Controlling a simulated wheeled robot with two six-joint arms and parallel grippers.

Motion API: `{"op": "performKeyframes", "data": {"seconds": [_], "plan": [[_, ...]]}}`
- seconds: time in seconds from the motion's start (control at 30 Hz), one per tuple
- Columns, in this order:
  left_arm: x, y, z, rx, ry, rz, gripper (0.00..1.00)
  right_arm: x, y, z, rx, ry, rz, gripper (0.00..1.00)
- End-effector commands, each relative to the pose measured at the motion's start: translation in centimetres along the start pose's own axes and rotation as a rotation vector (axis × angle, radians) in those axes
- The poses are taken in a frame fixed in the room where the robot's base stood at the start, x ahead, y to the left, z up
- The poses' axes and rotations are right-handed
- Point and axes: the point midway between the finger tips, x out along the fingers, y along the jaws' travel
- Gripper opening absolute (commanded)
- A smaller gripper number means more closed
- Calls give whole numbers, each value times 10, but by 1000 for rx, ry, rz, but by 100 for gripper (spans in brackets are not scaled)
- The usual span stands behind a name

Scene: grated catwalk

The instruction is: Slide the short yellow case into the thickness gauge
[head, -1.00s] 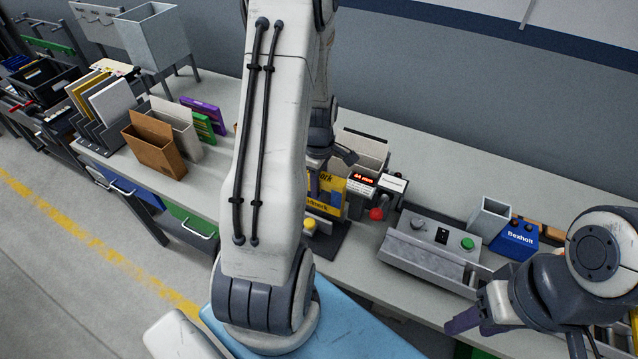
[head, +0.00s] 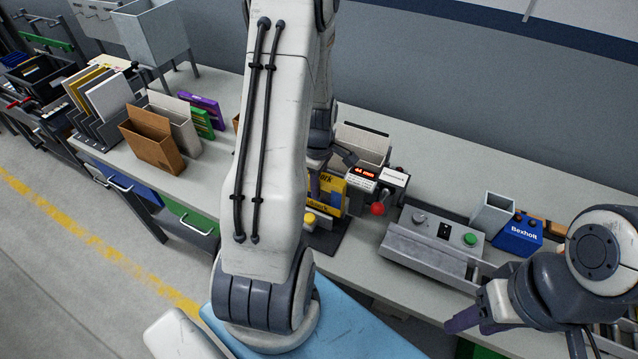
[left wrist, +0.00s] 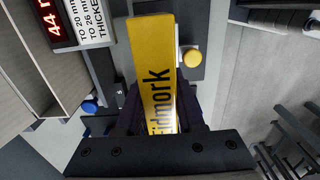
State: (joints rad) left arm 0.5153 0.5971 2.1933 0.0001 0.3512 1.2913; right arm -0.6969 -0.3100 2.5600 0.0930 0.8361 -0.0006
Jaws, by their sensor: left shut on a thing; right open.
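The yellow case (left wrist: 152,62), lettered in black, is held between the two dark fingers of my left gripper (left wrist: 160,115) in the left wrist view. In the head view the case (head: 330,192) shows partly, beside my left arm, which hides the rest of it and most of the left gripper (head: 314,182). The case is at the thickness gauge (head: 363,174), which has a red "44 mm" display and a red knob. I cannot tell how deep the case sits in it. My right gripper (head: 465,322) is open and empty at the lower right.
A grey control box (head: 430,245) with a green button stands right of the gauge. A blue box (head: 517,237) and a grey open bin (head: 492,215) are behind it. A brown box (head: 153,145) and a file rack (head: 100,125) stand left.

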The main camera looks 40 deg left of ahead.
Motion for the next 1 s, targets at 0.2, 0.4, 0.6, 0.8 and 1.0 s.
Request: {"op": "performKeyframes", "data": {"seconds": [0.2, 0.4, 0.6, 0.8, 1.0], "plan": [[10, 0, 0, 0, 0, 1, 0, 8, 1, 0, 0, 0, 0, 50], [18, 0, 0, 0, 0, 1, 0, 14, 1, 1, 0, 0, 0, 50], [26, 0, 0, 0, 0, 1, 0, 20, 2, 1, 0, 0, 0, 50], [34, 0, 0, 0, 0, 0, 0, 26, 2, 1, 0, 0, 0, 50], [42, 0, 0, 0, 0, 0, 0, 32, 2, 2, 0, 0, 0, 50]]}}
